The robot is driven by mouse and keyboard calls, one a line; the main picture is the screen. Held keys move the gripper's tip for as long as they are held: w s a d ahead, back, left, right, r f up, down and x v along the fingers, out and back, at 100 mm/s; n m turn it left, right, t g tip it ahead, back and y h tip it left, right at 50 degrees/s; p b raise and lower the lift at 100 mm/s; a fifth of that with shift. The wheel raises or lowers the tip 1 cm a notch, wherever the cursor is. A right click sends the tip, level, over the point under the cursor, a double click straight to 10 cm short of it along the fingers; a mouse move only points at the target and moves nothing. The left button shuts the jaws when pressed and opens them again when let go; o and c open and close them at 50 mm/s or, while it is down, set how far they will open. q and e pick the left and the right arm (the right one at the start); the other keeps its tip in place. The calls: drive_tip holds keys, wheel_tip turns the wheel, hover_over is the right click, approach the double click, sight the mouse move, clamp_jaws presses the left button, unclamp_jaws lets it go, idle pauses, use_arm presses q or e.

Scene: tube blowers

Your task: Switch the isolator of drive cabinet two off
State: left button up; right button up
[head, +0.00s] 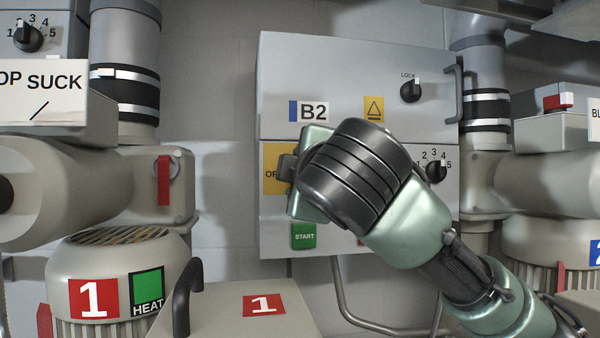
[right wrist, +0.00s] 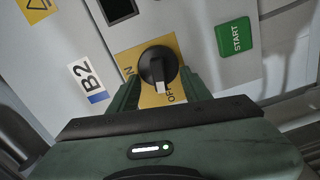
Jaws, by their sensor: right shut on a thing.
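The drive cabinet marked B2 (head: 352,80) is the grey cabinet on the wall in the middle of the head view. My right gripper (head: 312,172) is in front of its yellow isolator plate (head: 273,182) and hides the knob there. In the right wrist view the black isolator knob (right wrist: 157,66) shows between the green fingers of my right gripper (right wrist: 160,78), which is shut on it. The knob's white pointer end is turned to the OFF lettering, away from ON. My left gripper is not in view.
The cabinet also has a green START button (head: 304,236), a LOCK knob (head: 411,91) and a numbered dial (head: 436,171), close around my right arm. A box with a red 1 label (head: 263,305) and a dark handle (head: 187,297) stands low in front.

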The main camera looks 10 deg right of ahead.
drive_tip(key=shift+f+n, duration=0.1)
drive_tip(key=shift+n, duration=0.9)
drive_tip(key=o, duration=1.2)
drive_tip(key=shift+o, duration=0.7)
drive_tip(key=shift+w+f, duration=0.1)
drive_tip(key=s+b, duration=0.3)
drive_tip(key=s, duration=0.4)
drive_tip(key=shift+s+b, duration=0.4)
